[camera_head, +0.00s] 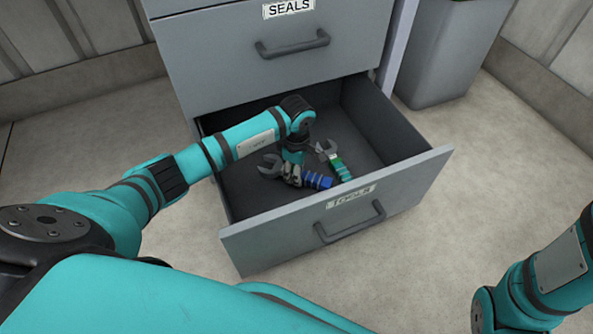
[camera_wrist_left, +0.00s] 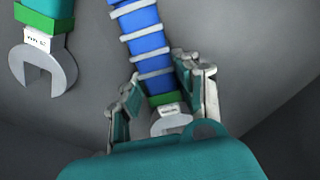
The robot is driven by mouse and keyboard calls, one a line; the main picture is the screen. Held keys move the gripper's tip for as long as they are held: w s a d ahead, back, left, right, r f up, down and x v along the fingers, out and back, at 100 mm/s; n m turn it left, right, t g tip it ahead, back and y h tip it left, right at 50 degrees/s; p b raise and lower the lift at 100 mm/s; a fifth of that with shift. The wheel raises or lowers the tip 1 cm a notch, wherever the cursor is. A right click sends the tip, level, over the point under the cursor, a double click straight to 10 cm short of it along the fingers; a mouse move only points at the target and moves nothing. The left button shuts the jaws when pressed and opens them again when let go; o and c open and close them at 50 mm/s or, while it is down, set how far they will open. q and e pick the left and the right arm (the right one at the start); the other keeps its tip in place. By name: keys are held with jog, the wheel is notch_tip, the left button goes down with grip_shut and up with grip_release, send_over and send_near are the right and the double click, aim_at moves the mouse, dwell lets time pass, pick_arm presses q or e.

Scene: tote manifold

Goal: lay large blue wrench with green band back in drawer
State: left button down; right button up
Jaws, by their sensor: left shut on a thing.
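The large blue wrench with a green band (camera_head: 317,181) is inside the open drawer marked TOOLS (camera_head: 265,228). Its grey open jaw points left and its ribbed blue handle points right. My left gripper (camera_head: 292,174) reaches down into the drawer and is shut on the wrench near its green band. In the left wrist view the blue handle (camera_wrist_left: 147,40) runs up from between the fingers (camera_wrist_left: 160,95), and part of the wrench head is hidden by my gripper. Whether the wrench touches the drawer floor I cannot tell. My right gripper is not in view.
A teal wrench with a green band (camera_head: 337,165) lies in the drawer just right of the blue one; it also shows in the left wrist view (camera_wrist_left: 43,65). A closed drawer marked SEALS (camera_head: 220,55) is above. A grey bin (camera_head: 445,55) stands right of the cabinet.

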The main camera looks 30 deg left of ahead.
pick_arm(q)
jog(key=shift+f, duration=0.35)
jog(key=c, duration=0.9)
grip_release()
jog(key=shift+r, duration=0.1)
notch_tip(320, 180, up, 12)
jog(key=shift+f, duration=0.1)
